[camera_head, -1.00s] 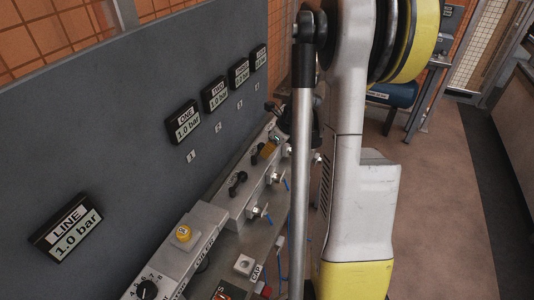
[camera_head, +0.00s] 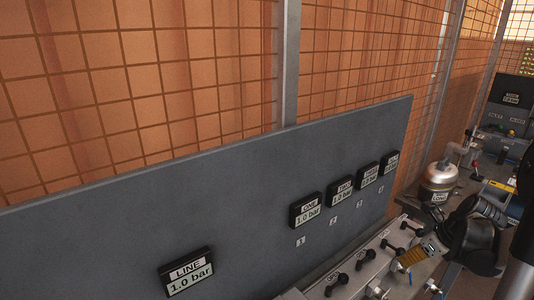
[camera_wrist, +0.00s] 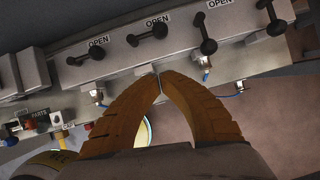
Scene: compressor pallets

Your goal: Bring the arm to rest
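My gripper (camera_head: 412,258) shows at the lower right of the head view, beside the valve bench. In the wrist view its two orange fingers (camera_wrist: 160,78) arch together and their tips meet, with nothing seen between them. The tips appear over the front edge of the grey valve box (camera_wrist: 185,60), below the black levers; whether they touch it I cannot tell. My dark wrist and part of my arm show at the right edge of the head view.
A grey panel (camera_head: 120,250) carries a LINE display (camera_head: 187,271) and several smaller displays, readable ones at 1.0 bar. Black levers (camera_wrist: 147,31) marked OPEN line the valve box. A metal tank (camera_head: 438,180) stands behind my wrist. Brown floor (camera_wrist: 245,125) lies below the bench edge.

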